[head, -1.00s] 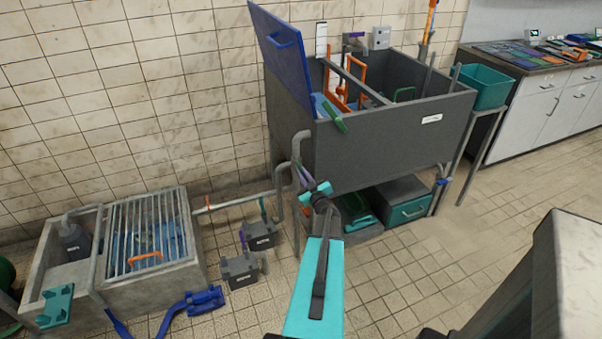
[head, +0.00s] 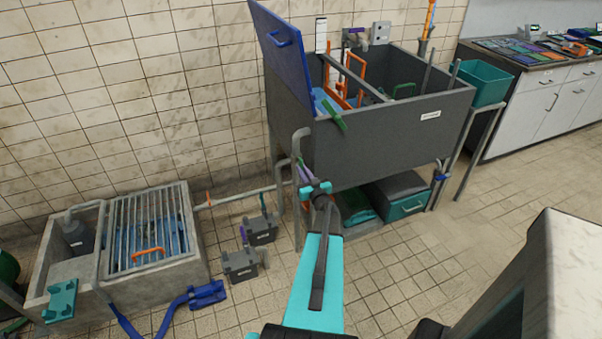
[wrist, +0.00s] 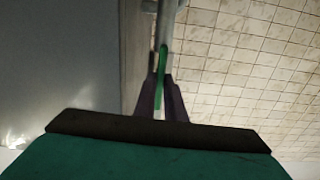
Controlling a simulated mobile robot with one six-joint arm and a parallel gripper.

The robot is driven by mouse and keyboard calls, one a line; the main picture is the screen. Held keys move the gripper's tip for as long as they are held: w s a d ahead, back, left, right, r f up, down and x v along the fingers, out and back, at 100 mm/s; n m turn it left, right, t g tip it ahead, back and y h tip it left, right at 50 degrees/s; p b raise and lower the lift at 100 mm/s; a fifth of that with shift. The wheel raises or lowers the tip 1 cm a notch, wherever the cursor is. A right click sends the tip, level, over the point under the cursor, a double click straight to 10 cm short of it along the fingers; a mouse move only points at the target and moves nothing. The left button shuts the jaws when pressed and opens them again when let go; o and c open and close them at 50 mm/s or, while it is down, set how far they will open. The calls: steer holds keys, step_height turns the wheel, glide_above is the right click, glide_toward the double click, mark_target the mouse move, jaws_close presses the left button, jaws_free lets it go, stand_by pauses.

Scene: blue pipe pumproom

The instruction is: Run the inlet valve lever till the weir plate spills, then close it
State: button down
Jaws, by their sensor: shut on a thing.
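My gripper (head: 303,166) is at the near left corner of the grey tank (head: 400,130), beside the grey standpipe. In the wrist view its purple fingers (wrist: 162,98) are shut on a slim green lever (wrist: 162,62), which runs up to a grey pipe fitting (wrist: 168,20). I take this for the inlet valve lever; no label on it is readable. In the head view the lever is mostly hidden by my gripper. Inside the tank are orange frames (head: 361,72) and a grey crossbar (head: 358,78). I cannot tell which part is the weir plate, or whether water spills over it.
A blue lid (head: 281,45) stands raised at the tank's left. A grated concrete trough (head: 112,290) is on the floor at left, with grey valve boxes (head: 240,265) beside it. A teal bin (head: 484,83) is at right. Open tiled floor lies at the right front.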

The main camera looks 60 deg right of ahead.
steer(key=c, duration=1.8)
jaws_free()
steer(key=shift+f, duration=0.3)
steer(key=shift+c, duration=0.2)
steer(key=shift+r, duration=0.1)
steer(key=shift+s, duration=0.1)
steer(key=b+v, duration=0.2)
steer(key=v, duration=1.1)
steer(key=shift+s+a+b, duration=0.25)
steer(key=shift+b, duration=0.05)
